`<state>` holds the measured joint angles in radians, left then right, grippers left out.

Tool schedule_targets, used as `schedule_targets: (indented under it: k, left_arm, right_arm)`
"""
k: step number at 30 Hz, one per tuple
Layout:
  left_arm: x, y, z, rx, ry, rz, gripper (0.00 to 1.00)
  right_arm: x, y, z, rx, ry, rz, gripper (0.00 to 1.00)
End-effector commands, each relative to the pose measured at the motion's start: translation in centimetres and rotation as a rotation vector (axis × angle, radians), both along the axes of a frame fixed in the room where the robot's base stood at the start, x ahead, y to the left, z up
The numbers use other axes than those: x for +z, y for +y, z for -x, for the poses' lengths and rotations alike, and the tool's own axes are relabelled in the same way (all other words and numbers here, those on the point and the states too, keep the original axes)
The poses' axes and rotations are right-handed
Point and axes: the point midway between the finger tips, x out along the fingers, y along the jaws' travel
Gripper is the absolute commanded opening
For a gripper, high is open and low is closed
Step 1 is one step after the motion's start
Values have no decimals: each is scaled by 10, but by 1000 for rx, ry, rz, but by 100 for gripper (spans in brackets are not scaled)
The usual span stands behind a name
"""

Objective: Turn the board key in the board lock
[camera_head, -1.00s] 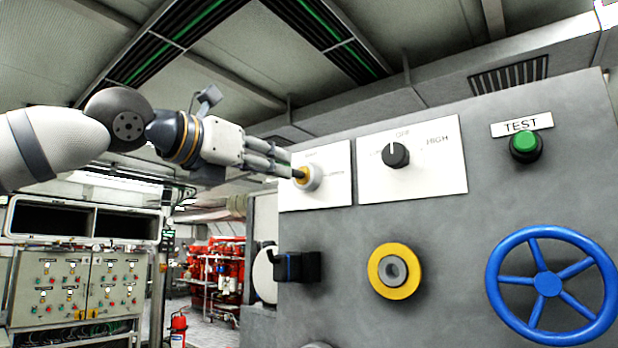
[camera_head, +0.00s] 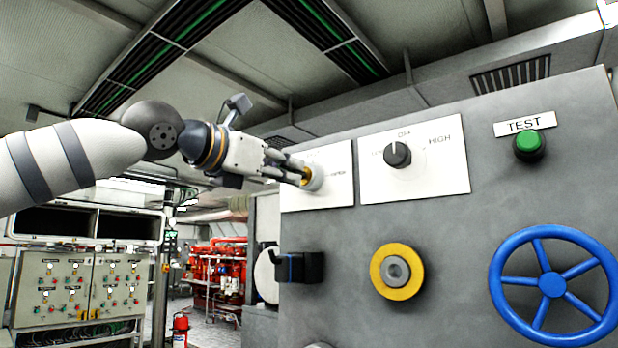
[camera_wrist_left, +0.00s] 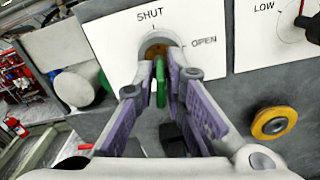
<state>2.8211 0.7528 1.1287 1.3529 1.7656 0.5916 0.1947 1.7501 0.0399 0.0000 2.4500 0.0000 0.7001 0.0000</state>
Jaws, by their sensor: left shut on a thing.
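The board lock (camera_head: 314,178) is a round grey collar with a brass-coloured face on a white plate. It also shows in the left wrist view (camera_wrist_left: 158,40), under the word SHUT, with OPEN to its right. The green board key (camera_wrist_left: 160,82) stands at the lock face, its tip apparently in the lock; the exact depth is hidden. My left gripper (camera_head: 300,178) is shut on the key, its fingers (camera_wrist_left: 162,85) on both sides of it and close to the lock. In the head view the fingers hide the key. My right gripper is not in view.
Right of the lock are a black selector knob (camera_head: 397,154), a green TEST button (camera_head: 528,145) and a blue handwheel (camera_head: 552,285). Below are a black block (camera_head: 298,267) and a yellow ring (camera_head: 397,271). Free air lies left of the panel.

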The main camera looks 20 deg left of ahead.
Motion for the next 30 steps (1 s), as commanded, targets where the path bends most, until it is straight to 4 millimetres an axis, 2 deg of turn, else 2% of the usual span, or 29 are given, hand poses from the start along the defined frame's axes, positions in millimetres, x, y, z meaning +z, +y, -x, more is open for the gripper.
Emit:
schedule_targets:
  k: [12, 16, 17, 19, 27, 30]
  left_arm:
    - [0, 0, 0, 1, -369, -1062, 0]
    - [-1, 0, 0, 1, -469, -1351, 0]
    - [-1, 0, 0, 1, -465, -1342, 18]
    - [-1, 0, 0, 1, -464, -1339, 34]
    - [0, 0, 0, 2, -465, -1337, 35]
    - [1, 3, 8, 4, -466, -1335, 35]
  right_arm:
    - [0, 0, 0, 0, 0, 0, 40]
    - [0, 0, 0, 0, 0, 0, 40]
    - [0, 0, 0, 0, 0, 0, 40]
    - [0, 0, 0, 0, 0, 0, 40]
    - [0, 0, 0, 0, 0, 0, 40]
    - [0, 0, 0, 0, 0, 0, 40]
